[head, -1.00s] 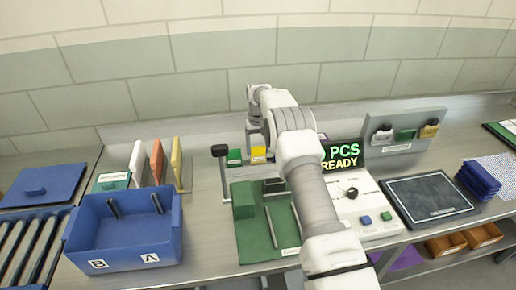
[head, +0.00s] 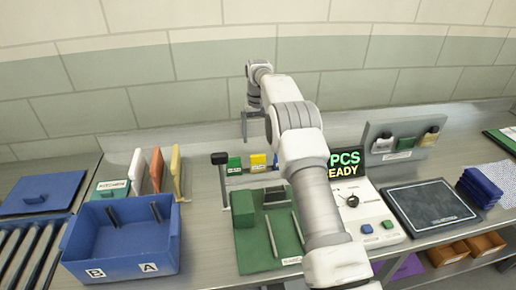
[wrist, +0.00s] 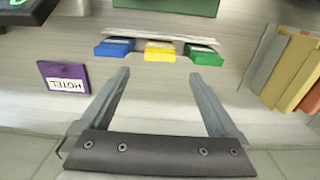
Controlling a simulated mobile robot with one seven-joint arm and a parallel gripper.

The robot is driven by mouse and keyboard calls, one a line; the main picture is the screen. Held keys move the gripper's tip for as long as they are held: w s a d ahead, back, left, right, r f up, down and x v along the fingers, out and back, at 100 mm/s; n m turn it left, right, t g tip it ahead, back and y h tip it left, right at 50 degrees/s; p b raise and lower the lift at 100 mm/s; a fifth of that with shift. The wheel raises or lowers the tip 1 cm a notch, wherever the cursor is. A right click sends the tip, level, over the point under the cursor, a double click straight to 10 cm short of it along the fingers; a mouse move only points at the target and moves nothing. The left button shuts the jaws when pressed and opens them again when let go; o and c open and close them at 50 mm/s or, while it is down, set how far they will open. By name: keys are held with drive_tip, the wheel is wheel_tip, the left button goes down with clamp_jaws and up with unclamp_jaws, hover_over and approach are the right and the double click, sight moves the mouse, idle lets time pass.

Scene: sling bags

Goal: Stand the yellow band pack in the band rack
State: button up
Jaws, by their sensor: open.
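The yellow pack (head: 258,160) stands between a green pack (head: 235,164) and a blue one, in a row behind the green board. In the wrist view the yellow pack (wrist: 166,51) sits between the blue pack (wrist: 115,48) and the green pack (wrist: 206,54), along a pale strip (wrist: 160,37). This strip may be the band rack; I cannot tell for sure. My gripper (wrist: 163,76) is open and empty, its fingers spread either side of the yellow pack's line and apart from it. In the head view the arm partly hides this area.
A purple HOTEL block (wrist: 63,76) lies beside the row. Upright panels (head: 157,170) stand left, behind the blue bin (head: 122,245). The green board (head: 268,240) is in front. A control panel (head: 360,210) and grey stand (head: 400,140) are right.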

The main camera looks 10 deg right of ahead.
drive_tip(key=s+r+t, duration=0.1)
drive_tip(key=s+r, duration=0.2)
drive_tip(key=r, duration=0.4)
drive_tip(key=s+r, duration=0.3)
drive_tip(key=r, duration=0.5)
drive_tip(key=s+r+t, duration=0.2)
drive_tip(key=s+r, duration=0.7)
drive_tip(key=s, duration=0.3)
drive_tip(key=s+r+t, duration=0.1)
drive_tip(key=s+r, duration=0.1)
drive_tip(key=s, duration=1.3)
drive_tip(key=s+f+t, duration=0.1)
drive_tip(key=s+f, duration=0.6)
drive_tip(key=s, duration=0.5)
drive_tip(key=shift+s+t, duration=0.15)
drive_tip(key=shift+t, duration=0.15)
